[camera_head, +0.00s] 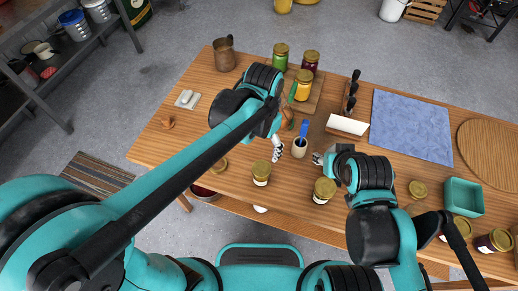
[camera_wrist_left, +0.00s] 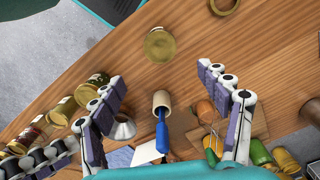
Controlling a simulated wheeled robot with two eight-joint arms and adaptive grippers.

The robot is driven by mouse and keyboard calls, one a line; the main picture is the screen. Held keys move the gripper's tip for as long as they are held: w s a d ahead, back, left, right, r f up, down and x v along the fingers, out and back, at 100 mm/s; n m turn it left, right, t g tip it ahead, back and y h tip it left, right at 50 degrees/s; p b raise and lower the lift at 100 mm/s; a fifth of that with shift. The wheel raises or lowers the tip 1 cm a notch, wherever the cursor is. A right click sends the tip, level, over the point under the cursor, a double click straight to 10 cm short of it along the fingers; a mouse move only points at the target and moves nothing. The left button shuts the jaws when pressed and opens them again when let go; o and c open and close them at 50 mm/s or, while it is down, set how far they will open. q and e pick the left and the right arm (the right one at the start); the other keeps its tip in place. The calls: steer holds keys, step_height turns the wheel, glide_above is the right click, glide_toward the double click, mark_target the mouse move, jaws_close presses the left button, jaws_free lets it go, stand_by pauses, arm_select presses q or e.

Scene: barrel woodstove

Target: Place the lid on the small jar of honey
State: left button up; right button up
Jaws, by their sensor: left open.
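My left gripper (camera_head: 278,148) is open and empty above the table, beside a cup with a blue-handled tool. The left wrist view shows its two fingers spread wide (camera_wrist_left: 161,76). A small gold-lidded jar with a pale label (camera_head: 261,173) stands just in front of it; its round top (camera_wrist_left: 160,44) shows beyond the fingertips. A similar jar (camera_head: 324,190) stands to the right. A loose gold lid (camera_head: 219,165) lies at the left, partly hidden by my arm. I cannot tell which jar is the honey. My right gripper (camera_head: 318,158) is near the cup, its fingers mostly hidden.
The cup (camera_head: 299,150) stands between the grippers. Jars on a board (camera_head: 314,102), a copper jug (camera_head: 224,55) and dark-handled tools (camera_head: 351,90) are behind. A blue mat (camera_head: 412,127), teal tray (camera_head: 462,197) and more jars (camera_head: 494,241) are right. The left table end is fairly clear.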

arm_select(q)
steer(key=s+a+r+n+t, duration=0.1)
steer(key=s+a+n+t, duration=0.1)
steer(key=a, duration=0.7)
steer(key=s+a+r+n+t, duration=0.2)
steer(key=a+n+t, duration=0.3)
steer(key=a, duration=0.4)
steer(key=shift+s+n, duration=0.4)
steer(key=shift+s, duration=0.2)
steer(key=shift+d, duration=0.1)
step_height(320, 180, down, 3)
steer(key=b, duration=0.2)
steer(key=shift+b, duration=0.4)
